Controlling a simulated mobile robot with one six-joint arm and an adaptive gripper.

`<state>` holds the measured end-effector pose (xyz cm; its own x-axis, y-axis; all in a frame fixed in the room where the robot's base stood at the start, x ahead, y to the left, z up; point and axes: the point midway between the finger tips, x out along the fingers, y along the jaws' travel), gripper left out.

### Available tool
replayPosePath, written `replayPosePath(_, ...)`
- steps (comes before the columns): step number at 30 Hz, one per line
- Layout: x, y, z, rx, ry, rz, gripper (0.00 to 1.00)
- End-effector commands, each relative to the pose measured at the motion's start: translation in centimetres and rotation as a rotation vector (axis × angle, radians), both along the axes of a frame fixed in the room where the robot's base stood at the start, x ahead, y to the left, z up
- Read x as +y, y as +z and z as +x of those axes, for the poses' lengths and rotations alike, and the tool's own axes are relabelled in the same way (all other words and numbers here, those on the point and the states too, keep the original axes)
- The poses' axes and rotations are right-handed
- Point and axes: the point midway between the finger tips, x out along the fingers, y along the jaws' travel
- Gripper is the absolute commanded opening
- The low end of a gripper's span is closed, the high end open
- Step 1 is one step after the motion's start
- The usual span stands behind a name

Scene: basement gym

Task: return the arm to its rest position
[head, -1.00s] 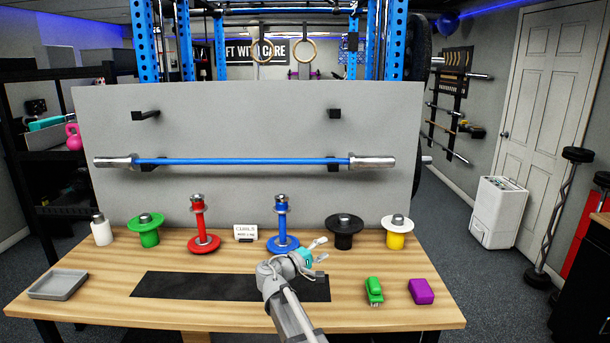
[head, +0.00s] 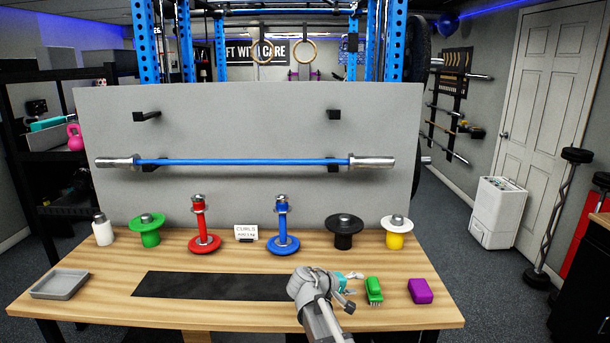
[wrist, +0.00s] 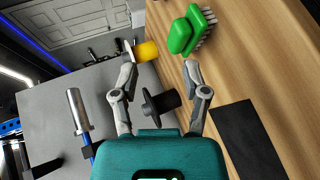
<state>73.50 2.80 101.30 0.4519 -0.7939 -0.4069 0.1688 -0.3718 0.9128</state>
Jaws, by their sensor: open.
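My gripper (head: 348,283) is over the front right part of the wooden table, just left of the green brush. In the wrist view my gripper (wrist: 160,75) shows its two fingers spread apart with nothing held between them. The black spool (wrist: 160,103) and the yellow spool (wrist: 146,51) show beyond the fingers, apart from them. The green brush (head: 373,290) lies on the table and also shows at the top of the wrist view (wrist: 187,33). My arm hides part of the table's front edge.
A purple block (head: 420,291) lies right of the brush. Green (head: 150,236), red (head: 204,243), blue (head: 283,243), black (head: 344,241) and yellow (head: 394,241) pieces line the back. A blue bar (head: 243,161) hangs on the grey panel. The black mat (head: 200,286) and grey tray (head: 60,284) are clear.

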Motion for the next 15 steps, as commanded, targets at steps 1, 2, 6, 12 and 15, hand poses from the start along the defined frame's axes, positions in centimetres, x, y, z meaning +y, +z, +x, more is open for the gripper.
replayPosePath(1, -1.3, -0.9, -1.5, 0.019, -0.031, 0.058, 0.59)
replayPosePath(2, -1.7, -1.5, -2.2, 0.031, -0.047, 0.096, 0.59)
replayPosePath(6, -3.5, -4.0, -5.2, 0.084, -0.123, 0.265, 0.59)
replayPosePath(12, -4.8, -7.0, -9.8, 0.157, -0.228, 0.512, 0.59)
replayPosePath(15, -4.9, -8.1, -12.1, 0.192, -0.276, 0.635, 0.59)
